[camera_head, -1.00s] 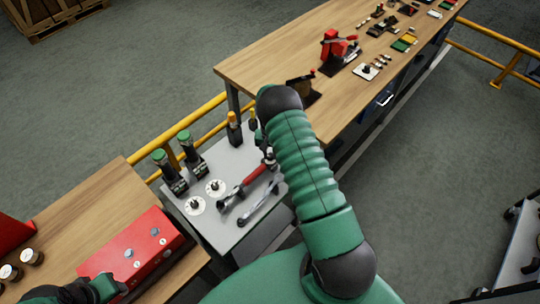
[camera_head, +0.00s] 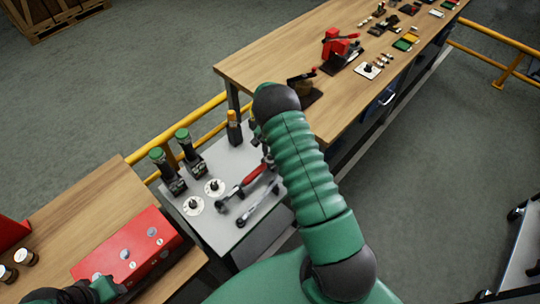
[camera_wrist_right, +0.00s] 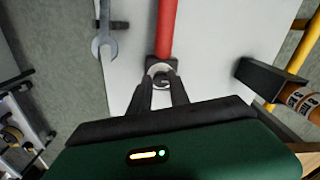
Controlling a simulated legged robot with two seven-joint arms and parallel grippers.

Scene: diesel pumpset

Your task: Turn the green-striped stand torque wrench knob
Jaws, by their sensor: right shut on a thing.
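The torque wrench (camera_head: 256,174) with a red handle lies on the grey stand top (camera_head: 229,160). In the right wrist view its red handle (camera_wrist_right: 166,28) runs down to a round end knob (camera_wrist_right: 160,72). My right gripper (camera_wrist_right: 161,82) is shut on this knob, one dark finger on each side. In the head view the right gripper (camera_head: 267,156) is at the far end of the handle, partly hidden by my arm. No green stripe can be made out.
A plain wrench (camera_head: 259,204) lies beside the torque wrench and also shows in the right wrist view (camera_wrist_right: 104,38). Green-capped tools (camera_head: 184,140), white dials (camera_head: 214,187) and an orange-topped tool (camera_head: 233,128) stand nearby. A red box (camera_head: 140,245) and workbench (camera_head: 240,65) flank the stand.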

